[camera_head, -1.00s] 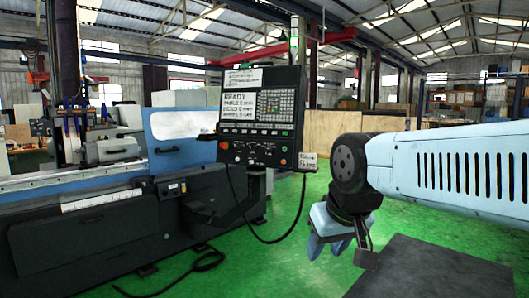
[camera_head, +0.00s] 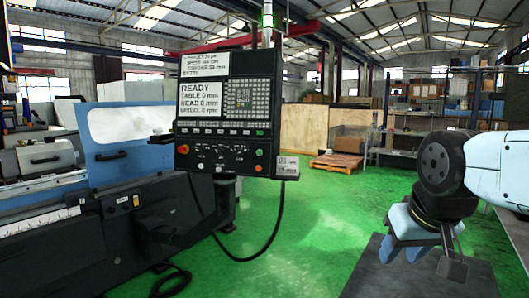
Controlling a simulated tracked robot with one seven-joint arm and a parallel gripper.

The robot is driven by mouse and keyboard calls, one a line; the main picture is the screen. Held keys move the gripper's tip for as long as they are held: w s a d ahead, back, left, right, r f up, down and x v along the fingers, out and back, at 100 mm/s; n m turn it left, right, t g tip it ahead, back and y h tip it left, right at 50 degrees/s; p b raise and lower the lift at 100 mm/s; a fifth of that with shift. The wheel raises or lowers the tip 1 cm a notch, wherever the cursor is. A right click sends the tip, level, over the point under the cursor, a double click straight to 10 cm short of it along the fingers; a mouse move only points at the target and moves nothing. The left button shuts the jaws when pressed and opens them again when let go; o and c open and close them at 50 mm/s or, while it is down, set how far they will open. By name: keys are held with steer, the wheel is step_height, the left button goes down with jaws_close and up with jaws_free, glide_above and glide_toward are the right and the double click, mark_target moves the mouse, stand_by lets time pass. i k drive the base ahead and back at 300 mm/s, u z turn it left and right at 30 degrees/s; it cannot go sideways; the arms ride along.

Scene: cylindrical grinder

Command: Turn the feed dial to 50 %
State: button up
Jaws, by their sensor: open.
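The grinder's control panel (camera_head: 225,112) stands left of centre on an arm, facing me. Its screen area (camera_head: 203,98) reads READY, TABLE 0 mm, HEAD 0 mm, WHEEL 0 rpm. The lower part (camera_head: 222,154) carries small dials, a red button (camera_head: 183,149) at left and coloured buttons at right. Which dial is the feed dial and where it points are too small to tell. My gripper (camera_head: 405,252) is at the lower right, pointing down, open and empty, well right of the panel.
The grinder bed (camera_head: 60,245) fills the lower left, with a blue guard (camera_head: 125,140) behind. A black cable (camera_head: 278,225) hangs below the panel. Green floor (camera_head: 315,215) lies free between panel and arm. A pallet (camera_head: 336,163) and shelving (camera_head: 440,120) stand behind.

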mark_target(239, 153)
steer(key=u, duration=0.05)
steer(key=i, duration=0.75)
steer(key=u, duration=0.75)
steer(key=i, duration=0.35)
steer(key=u, duration=0.25)
steer(key=k, duration=0.85)
steer(key=u, duration=0.2)
steer(key=i, duration=0.85)
steer(key=z, duration=0.1)
